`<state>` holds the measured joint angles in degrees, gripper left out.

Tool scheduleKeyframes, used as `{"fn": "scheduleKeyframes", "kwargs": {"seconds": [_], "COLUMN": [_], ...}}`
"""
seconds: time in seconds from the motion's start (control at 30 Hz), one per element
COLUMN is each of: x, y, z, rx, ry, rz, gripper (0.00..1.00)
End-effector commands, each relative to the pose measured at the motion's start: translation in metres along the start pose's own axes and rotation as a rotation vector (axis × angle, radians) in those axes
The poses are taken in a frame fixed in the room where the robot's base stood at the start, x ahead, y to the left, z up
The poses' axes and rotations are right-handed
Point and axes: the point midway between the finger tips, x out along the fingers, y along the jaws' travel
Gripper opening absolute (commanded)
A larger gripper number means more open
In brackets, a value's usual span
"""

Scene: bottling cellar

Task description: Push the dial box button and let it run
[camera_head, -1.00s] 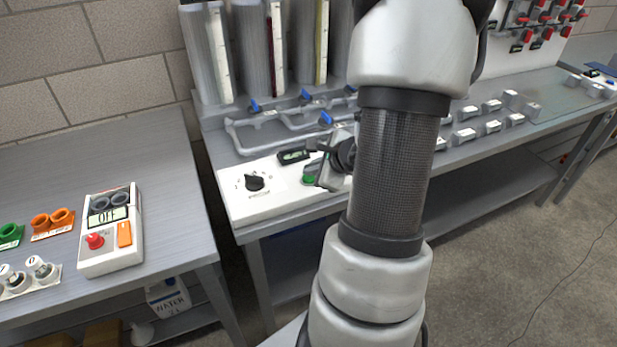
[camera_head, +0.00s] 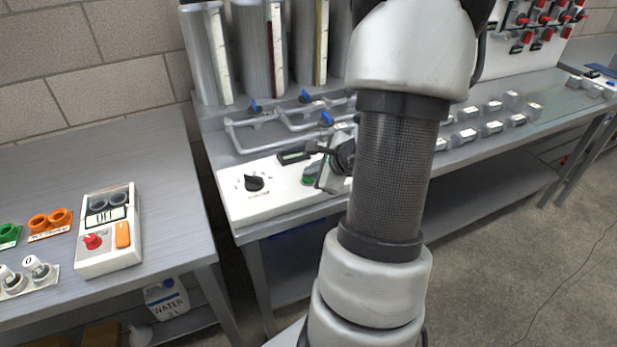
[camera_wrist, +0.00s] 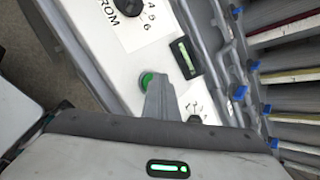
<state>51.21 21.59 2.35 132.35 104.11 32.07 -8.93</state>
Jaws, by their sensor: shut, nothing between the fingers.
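The dial box (camera_head: 262,205) is a white box on the bench, with a black dial (camera_head: 254,183) on its left part and a small dark display (camera_head: 293,157) behind. Its green button (camera_head: 308,181) sits right of the dial, partly covered by my gripper (camera_head: 319,178). In the wrist view the green button (camera_wrist: 146,79) shows at the tip of my shut, empty gripper (camera_wrist: 157,82), and the display (camera_wrist: 186,58) shows a green-lit window. The fingertips are over or against the button's edge; I cannot tell whether it is pressed in.
Pipes with blue valve handles (camera_head: 326,119) and tall tanks (camera_head: 250,50) stand close behind the box. Small grey blocks (camera_head: 493,128) line the bench to the right.

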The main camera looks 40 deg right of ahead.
Motion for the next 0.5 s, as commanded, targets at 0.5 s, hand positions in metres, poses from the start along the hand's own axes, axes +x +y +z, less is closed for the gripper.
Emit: {"fn": "scheduleKeyframes", "kwargs": {"seconds": [0.5], "x": [-0.013], "y": [-0.009], "z": [0.009], "rx": [-0.001], "ry": [0.0], "rz": [0.001], "gripper": [0.0]}}
